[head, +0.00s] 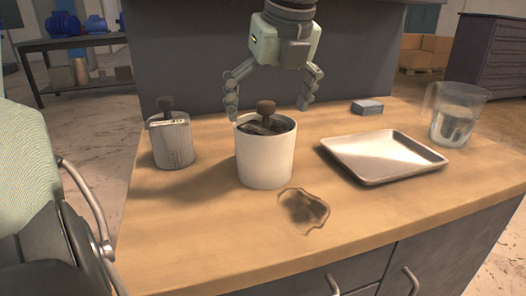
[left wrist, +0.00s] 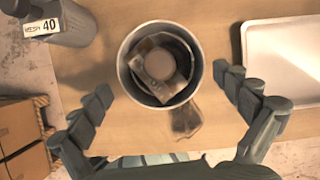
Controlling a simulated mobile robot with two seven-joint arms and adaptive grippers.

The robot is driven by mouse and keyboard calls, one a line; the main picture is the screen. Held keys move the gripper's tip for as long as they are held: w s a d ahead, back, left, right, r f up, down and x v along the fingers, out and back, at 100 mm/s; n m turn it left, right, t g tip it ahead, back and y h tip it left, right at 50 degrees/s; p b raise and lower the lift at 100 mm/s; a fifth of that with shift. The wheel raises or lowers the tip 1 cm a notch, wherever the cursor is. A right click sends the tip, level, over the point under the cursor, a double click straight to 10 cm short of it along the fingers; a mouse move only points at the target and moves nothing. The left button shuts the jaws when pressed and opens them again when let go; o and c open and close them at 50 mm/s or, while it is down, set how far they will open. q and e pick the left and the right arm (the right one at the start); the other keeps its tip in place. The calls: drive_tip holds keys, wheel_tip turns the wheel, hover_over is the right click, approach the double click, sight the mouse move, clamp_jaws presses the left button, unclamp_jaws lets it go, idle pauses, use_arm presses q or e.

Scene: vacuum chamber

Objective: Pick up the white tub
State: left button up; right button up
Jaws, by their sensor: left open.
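The white tub (head: 265,160) stands upright on the wooden bench, with a dark knobbed tool and dark contents inside it. In the left wrist view the tub's rim (left wrist: 123,75) lies ahead of and between the spread fingers. My left gripper (head: 268,106) is open and empty, its fingers pointing down on either side just above and behind the tub. The same gripper shows in the left wrist view (left wrist: 168,105). I see no contact with the tub. My right gripper is not in view.
A grey labelled canister (head: 172,142) stands left of the tub. A metal tray (head: 384,155) lies to the right, with a clear jug (head: 455,115) and small grey block (head: 367,106) beyond. A brown stain (head: 303,209) marks the bench in front of the tub.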

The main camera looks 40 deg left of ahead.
sight(266, 122)
use_arm(q)
drive_tip(key=p+x, duration=0.1)
drive_tip(key=x, duration=0.4)
drive_tip(key=shift+f, duration=0.15)
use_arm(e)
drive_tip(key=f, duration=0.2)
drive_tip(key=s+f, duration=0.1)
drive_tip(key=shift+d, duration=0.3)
use_arm(q)
drive_tip(key=shift+c, duration=0.5)
drive_tip(key=c, duration=1.1)
